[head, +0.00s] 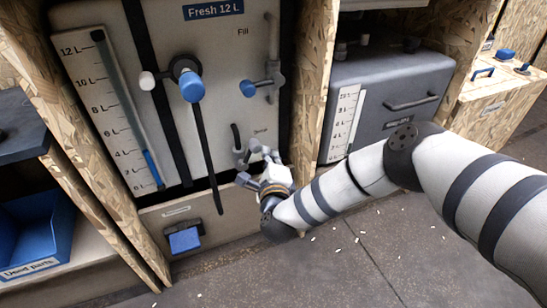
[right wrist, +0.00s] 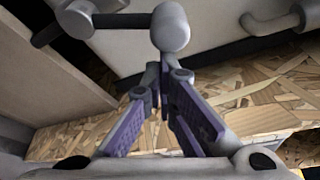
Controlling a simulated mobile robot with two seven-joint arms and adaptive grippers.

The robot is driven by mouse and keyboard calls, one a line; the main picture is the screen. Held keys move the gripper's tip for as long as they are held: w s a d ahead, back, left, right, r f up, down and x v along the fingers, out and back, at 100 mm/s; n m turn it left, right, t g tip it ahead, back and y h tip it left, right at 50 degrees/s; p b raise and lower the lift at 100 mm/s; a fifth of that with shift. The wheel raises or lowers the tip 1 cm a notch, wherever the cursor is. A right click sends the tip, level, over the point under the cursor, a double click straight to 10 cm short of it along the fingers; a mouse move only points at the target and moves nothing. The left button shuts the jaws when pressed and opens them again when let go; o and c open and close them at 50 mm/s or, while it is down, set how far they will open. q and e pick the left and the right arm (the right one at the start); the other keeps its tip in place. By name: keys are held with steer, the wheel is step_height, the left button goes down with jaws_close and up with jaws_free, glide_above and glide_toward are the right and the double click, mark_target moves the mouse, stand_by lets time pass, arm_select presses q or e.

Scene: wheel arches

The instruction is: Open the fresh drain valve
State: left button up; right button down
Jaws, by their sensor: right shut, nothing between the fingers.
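The fresh tank (head: 220,40), labelled "Fresh 12 L", stands in a wooden bay. Its drain valve (head: 240,158) sits low on the right under a small label. My right gripper (head: 256,160) is at this valve and partly covers it. In the right wrist view a pale rounded knob (right wrist: 172,28) sits on a dark lever (right wrist: 118,21) leading to a grey fitting (right wrist: 74,18). The fingertips of my right gripper (right wrist: 160,75) are together just below the knob, with nothing held. I cannot tell whether they touch it. My left gripper is out of view.
A fill valve with a blue knob (head: 248,89) and another blue-knobbed valve (head: 191,86) with a black hose are above. A drawer with a blue latch (head: 185,240) lies below. A wooden divider (head: 309,85) and a dark grey tank (head: 392,85) stand right.

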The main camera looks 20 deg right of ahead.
mark_target(259, 149)
steer(key=a+r+n, duration=0.1)
steer(key=a+r+n+t, duration=0.1)
steer(key=n, duration=0.1)
steer(key=shift+a+h+p, duration=0.25)
steer(key=shift+h+p, duration=0.05)
steer(key=shift+p, duration=0.05)
steer(key=shift+a, duration=0.15)
stand_by(0.5)
